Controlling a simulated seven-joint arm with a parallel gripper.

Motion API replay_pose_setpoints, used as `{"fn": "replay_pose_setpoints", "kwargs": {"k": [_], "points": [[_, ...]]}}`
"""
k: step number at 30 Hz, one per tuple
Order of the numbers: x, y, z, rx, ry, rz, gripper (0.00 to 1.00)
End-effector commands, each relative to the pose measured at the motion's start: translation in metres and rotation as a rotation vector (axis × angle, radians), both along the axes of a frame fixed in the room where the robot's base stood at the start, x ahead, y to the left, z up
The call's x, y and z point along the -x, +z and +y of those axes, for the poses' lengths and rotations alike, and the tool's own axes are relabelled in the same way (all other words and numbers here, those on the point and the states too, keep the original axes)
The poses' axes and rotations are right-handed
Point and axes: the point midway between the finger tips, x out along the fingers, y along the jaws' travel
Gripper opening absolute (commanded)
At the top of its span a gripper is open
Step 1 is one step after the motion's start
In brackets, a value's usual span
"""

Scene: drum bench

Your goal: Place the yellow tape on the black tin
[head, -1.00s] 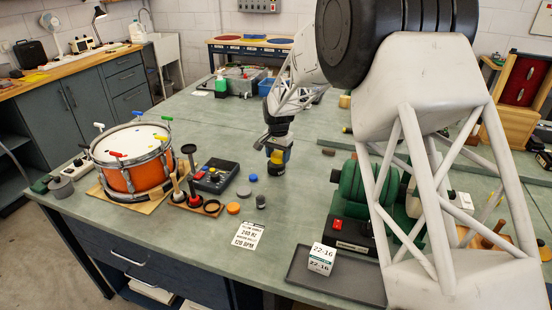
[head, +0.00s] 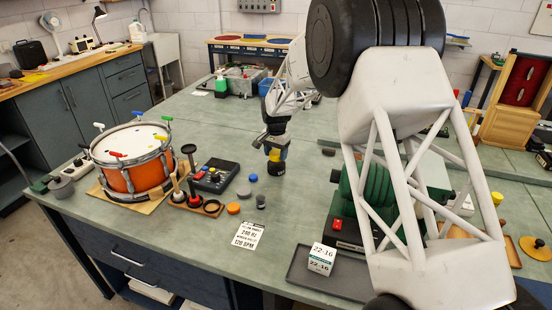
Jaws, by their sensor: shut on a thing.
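My gripper (head: 275,160) is low over the middle of the bench in the head view, pointing down and small in the picture. A yellow patch (head: 275,154) shows between its dark parts and appears to be the yellow tape, with the jaws shut on it. A dark, rounded shape (head: 275,169) lies directly beneath the yellow. It may be the black tin or my fingertips; I cannot tell which. Whether the tape touches anything below is too small to see.
An orange drum (head: 129,180) stands left on a board. A green machine (head: 347,190) is right, partly behind my arm.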

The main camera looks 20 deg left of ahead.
Motion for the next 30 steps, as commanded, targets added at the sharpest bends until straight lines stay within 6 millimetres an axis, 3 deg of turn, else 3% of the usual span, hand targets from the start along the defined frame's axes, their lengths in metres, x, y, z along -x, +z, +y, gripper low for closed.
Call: {"fn": "replay_pose_setpoints", "kwargs": {"k": [6,21,22,26,30], "points": [[0.0,-0.02,0.0,0.0,0.0,0.0,0.37],[0.0,-0.025,0.0,0.0,0.0,0.0,0.37],[0.0,-0.025,0.0,0.0,0.0,0.0,0.64],[0.0,-0.025,0.0,0.0,0.0,0.0,0.84],[0.0,-0.025,0.0,0.0,0.0,0.0,0.85]]}}
